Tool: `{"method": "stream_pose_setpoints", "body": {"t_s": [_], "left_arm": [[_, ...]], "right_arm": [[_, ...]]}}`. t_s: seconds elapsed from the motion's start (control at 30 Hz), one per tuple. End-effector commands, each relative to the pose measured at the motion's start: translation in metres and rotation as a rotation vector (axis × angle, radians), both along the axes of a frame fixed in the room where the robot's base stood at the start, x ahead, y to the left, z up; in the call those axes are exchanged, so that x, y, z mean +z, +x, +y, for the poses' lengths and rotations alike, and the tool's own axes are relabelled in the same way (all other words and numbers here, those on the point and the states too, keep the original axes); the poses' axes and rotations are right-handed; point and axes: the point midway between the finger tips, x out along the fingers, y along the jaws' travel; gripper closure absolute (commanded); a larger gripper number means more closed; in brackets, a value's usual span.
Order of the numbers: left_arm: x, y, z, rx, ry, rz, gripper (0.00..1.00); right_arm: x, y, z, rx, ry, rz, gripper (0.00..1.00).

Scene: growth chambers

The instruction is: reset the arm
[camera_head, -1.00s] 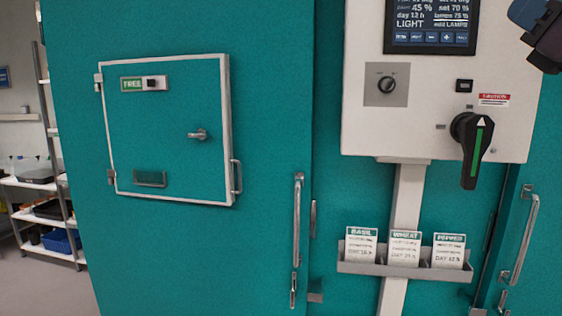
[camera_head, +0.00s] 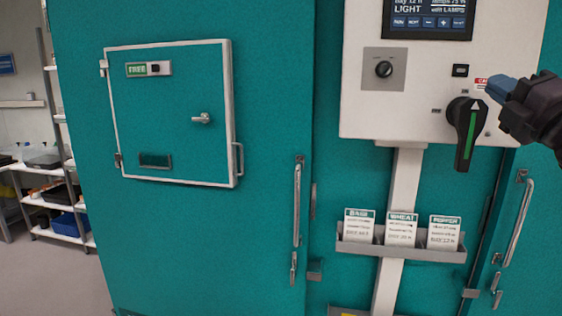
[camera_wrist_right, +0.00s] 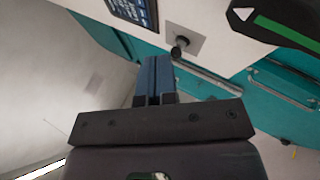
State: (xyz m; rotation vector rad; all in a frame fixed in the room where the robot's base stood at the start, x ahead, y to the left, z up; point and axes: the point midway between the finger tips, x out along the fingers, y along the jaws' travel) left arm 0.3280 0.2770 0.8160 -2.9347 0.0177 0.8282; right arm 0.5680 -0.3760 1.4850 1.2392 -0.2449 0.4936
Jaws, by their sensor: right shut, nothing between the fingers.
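My right gripper (camera_head: 490,90) comes in from the right edge in the head view. Its blue fingers are together with nothing between them, in front of the white control panel, just above and right of the black rotary handle (camera_head: 466,128). In the right wrist view the shut blue fingers (camera_wrist_right: 153,75) point toward the panel, and the handle with its green stripe (camera_wrist_right: 285,28) shows at the top right. My left gripper is in neither view.
The white control panel (camera_head: 420,100) carries a screen (camera_head: 430,20) and a small knob (camera_head: 384,69). Below it a grey rack (camera_head: 400,252) holds label cards. A teal chamber door with a small closed hatch (camera_head: 180,95) fills the left. Shelves (camera_head: 60,215) stand at far left.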

Motion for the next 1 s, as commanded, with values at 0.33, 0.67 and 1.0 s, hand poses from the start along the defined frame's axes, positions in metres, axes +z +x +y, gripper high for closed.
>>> {"method": "stream_pose_setpoints", "body": {"t_s": [0.33, 0.67, 1.0], "left_arm": [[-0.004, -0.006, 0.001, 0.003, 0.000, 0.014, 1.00], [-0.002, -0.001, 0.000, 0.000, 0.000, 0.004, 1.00], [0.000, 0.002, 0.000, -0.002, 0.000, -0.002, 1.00]], "right_arm": [[-0.217, 0.031, -0.008, 0.145, 0.605, 0.381, 1.00], [-0.414, -0.013, 0.014, 0.123, 1.110, 0.650, 1.00], [-0.580, -0.120, 0.064, -0.037, 1.532, 0.836, 1.00]]}}
